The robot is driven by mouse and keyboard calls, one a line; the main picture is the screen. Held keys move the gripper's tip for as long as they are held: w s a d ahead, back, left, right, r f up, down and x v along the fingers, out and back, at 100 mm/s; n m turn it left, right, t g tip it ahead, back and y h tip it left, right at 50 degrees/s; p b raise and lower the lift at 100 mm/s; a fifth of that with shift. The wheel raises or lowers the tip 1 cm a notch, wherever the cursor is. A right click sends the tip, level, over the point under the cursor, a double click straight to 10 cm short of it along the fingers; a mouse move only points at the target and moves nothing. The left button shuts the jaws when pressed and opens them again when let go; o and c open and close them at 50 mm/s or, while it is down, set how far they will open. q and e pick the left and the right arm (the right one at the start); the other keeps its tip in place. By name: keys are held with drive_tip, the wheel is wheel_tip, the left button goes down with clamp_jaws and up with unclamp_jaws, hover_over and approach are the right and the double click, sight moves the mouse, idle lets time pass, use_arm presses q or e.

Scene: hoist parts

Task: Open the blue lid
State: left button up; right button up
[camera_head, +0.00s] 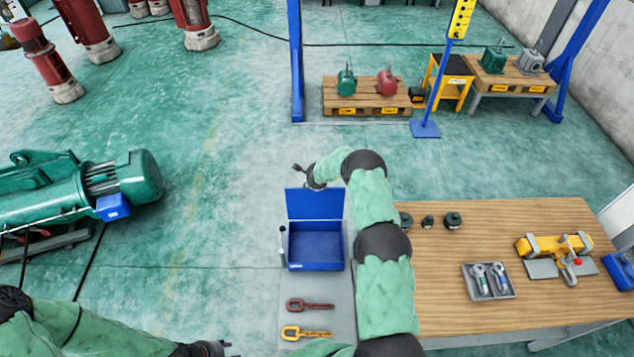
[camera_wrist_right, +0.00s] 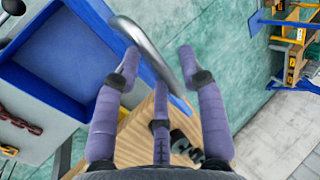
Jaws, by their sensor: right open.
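The blue lid (camera_head: 315,204) stands raised at the far side of the blue box (camera_head: 316,266), whose inside is open to view. In the right wrist view the lid's edge (camera_wrist_right: 95,12) runs diagonally beside the box interior. A curved silver handle (camera_wrist_right: 150,45) crosses between the purple fingers of my right gripper (camera_wrist_right: 160,65). These fingers are spread, and I cannot tell whether they touch the handle. In the head view my right gripper (camera_head: 302,172) is just beyond the lid. My left gripper (camera_head: 208,348) is at the bottom edge, partly cut off.
A red hook (camera_head: 310,305) and a yellow hook (camera_head: 306,333) lie in front of the box on a grey surface. A wooden table (camera_head: 500,220) to the right holds a tray (camera_head: 488,296), a yellow tool (camera_head: 555,247) and dark parts.

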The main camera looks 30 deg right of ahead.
drive_tip(key=v, duration=1.2)
idle(0.5)
